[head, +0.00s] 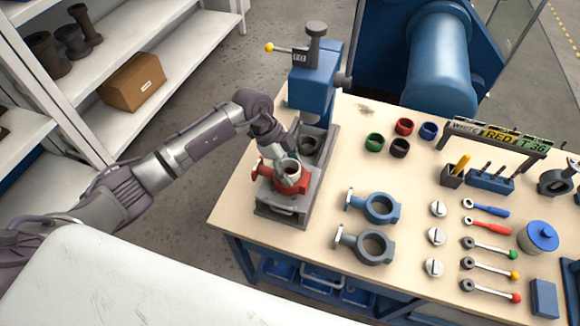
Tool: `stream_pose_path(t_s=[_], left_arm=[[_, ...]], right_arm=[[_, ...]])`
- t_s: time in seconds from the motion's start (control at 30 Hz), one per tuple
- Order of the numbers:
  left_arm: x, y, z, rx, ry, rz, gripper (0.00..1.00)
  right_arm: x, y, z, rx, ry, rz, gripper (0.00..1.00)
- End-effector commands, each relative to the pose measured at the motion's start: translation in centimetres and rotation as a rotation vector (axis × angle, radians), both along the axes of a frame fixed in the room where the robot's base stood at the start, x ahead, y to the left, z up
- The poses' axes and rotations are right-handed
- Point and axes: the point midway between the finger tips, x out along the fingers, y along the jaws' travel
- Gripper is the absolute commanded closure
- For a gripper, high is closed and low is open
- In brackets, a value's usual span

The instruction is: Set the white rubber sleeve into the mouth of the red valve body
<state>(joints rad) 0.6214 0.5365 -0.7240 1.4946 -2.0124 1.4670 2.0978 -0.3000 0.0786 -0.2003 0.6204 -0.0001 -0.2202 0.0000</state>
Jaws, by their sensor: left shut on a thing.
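The red valve body (270,184) sits on the grey fixture (284,212) at the front left of the table, below the blue press. The white rubber sleeve (292,164) is at the mouth of the valve body, with its pale rim showing. How deep it sits in the mouth I cannot tell. My left gripper (289,175) reaches down from above, right at the mouth, and is shut on the sleeve. Its fingers hide part of the sleeve and of the mouth. My right gripper is out of view.
The blue press (314,80) stands just behind the fixture. Green (374,142), red (405,126), blue (428,130) and dark (399,147) sleeves lie behind. Two blue-grey valve bodies (390,208) lie to the right, then discs and wrenches. The tabletop between fixture and valve bodies is clear.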

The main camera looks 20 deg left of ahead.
Motion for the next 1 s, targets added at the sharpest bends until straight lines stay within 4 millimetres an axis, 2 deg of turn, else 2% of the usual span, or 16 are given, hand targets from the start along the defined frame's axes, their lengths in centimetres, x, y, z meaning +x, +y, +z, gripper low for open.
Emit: stream_pose_path(t_s=[0.37, 0.4, 0.53, 1.0], left_arm=[[-0.11, -0.01, -0.4, 0.002, 0.003, -0.001, 0.72], [-0.13, 0.0, -0.42, 0.002, 0.004, -0.001, 0.32], [-0.13, 0.01, -0.43, 0.002, 0.004, -0.001, 0.1], [-0.03, 0.01, -0.25, 0.001, 0.001, 0.0, 0.09]], right_arm=[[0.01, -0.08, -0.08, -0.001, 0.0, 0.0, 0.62], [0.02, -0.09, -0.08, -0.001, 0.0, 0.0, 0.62], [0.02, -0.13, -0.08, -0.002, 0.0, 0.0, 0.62], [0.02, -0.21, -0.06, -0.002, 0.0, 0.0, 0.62]])
